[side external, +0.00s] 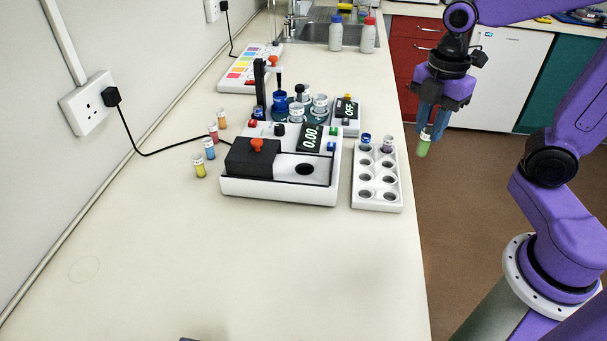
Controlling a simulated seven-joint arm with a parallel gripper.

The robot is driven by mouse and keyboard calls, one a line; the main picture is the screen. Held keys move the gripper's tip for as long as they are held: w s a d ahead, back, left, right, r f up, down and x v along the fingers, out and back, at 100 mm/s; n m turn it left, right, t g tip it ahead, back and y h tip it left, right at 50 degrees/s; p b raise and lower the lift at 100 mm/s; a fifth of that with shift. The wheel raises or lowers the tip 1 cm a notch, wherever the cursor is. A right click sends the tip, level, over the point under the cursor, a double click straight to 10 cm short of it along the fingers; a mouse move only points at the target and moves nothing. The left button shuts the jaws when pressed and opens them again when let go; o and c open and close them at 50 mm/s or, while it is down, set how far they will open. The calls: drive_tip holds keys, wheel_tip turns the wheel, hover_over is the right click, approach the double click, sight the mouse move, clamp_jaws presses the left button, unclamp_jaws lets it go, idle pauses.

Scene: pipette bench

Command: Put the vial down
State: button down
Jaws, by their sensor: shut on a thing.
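My gripper (431,118) is at the upper right of the side external view, pointing down. It is shut on a small vial (424,142) with green contents and a pale top. The vial hangs close to upright, with the floor behind it in the picture, to the right of the bench's edge. The white rack (378,201) on the bench is to the left of and below the vial in the picture. The rack has two columns of round holes; its back holes hold a blue-capped vial (366,140) and a grey-purple vial (388,143). The other holes look empty.
A white device (278,192) with a black block and display stands left of the rack. Behind it are a blue carousel (299,117) with several vials and a small display unit (347,115). Several coloured vials (209,149) stand left.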

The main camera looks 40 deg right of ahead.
drive_tip(key=shift+a, duration=0.1)
drive_tip(key=w+a+r+n, duration=0.1)
drive_tip(key=w+a+r, duration=0.1)
drive_tip(key=a, duration=0.4)
drive_tip(key=w+a+r, duration=0.1)
drive_tip(key=w+a, duration=0.1)
drive_tip(key=a, duration=0.3)
drive_tip(key=shift+w+a+f, duration=0.85)
drive_tip(key=shift+w+f, duration=1.25)
drive_tip(key=shift+w, duration=0.15)
drive_tip(key=shift+w+a+f, duration=0.85)
drive_tip(key=shift+w+f, duration=1.3)
drive_tip(key=shift+w, duration=0.05)
drive_tip(key=shift+w+a+f, duration=0.85)
drive_tip(key=shift+w+f, duration=1.25)
drive_tip(key=shift+w, duration=0.15)
drive_tip(key=shift+f, duration=0.35)
drive_tip(key=c, duration=0.9)
unclamp_jaws()
